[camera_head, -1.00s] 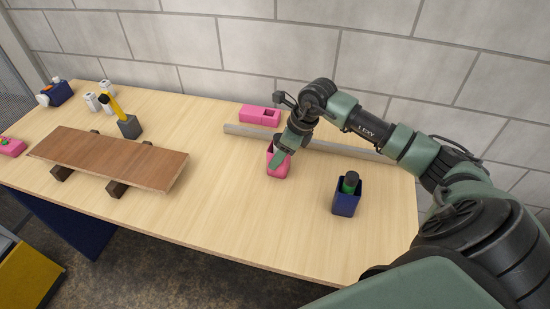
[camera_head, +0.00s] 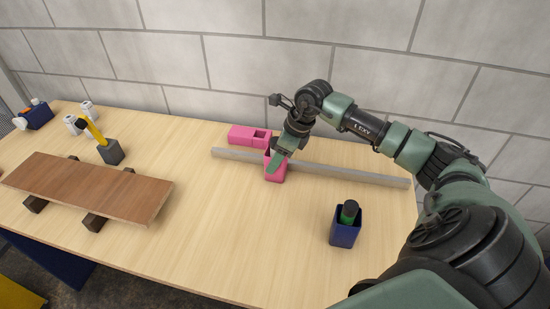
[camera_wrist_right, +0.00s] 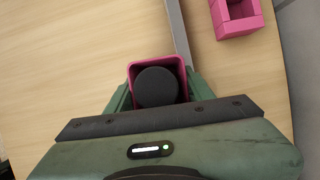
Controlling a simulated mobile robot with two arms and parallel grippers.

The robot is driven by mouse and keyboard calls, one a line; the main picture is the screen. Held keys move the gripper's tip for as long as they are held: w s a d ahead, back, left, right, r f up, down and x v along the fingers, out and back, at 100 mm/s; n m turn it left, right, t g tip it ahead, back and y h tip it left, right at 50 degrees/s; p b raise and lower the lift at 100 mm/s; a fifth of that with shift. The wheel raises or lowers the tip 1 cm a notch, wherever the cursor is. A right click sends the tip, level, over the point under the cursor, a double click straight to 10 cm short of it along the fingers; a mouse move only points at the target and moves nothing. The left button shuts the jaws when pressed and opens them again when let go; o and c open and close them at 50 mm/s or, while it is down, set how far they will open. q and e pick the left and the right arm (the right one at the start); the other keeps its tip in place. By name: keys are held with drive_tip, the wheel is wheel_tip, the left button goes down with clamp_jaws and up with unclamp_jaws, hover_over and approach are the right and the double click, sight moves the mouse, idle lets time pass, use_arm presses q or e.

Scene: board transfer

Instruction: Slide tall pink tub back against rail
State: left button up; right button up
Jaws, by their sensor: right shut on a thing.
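The tall pink tub (camera_head: 276,174) stands upright on the table at the front side of the grey rail (camera_head: 350,175), close against it or touching. In the right wrist view the tub (camera_wrist_right: 132,70) holds a round black-topped thing (camera_wrist_right: 156,87), and the rail (camera_wrist_right: 178,30) runs right by its far side. My right gripper (camera_head: 277,160) is shut on the tub, with its fingers hiding part of it. My left gripper is not in view.
A pink box with an opening (camera_head: 249,136) lies behind the rail. A navy tub (camera_head: 344,236) with a green, black-capped bottle stands front right. A brown board (camera_head: 90,186) rests on dark blocks at left. A grey holder (camera_head: 110,153) with a yellow-handled tool stands behind it.

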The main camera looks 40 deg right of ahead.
drive_tip(key=shift+w+d+r, duration=0.15)
drive_tip(key=shift+w+d, duration=0.05)
drive_tip(key=shift+d, duration=0.1)
drive_tip(key=o, duration=1.1)
drive_tip(key=shift+c, duration=0.2)
drive_tip(key=o, duration=0.4)
drive_tip(key=shift+w+d+f, duration=0.1)
drive_tip(key=shift+f, duration=0.1)
drive_tip(key=b+v, duration=0.2)
drive_tip(key=v, duration=0.6)
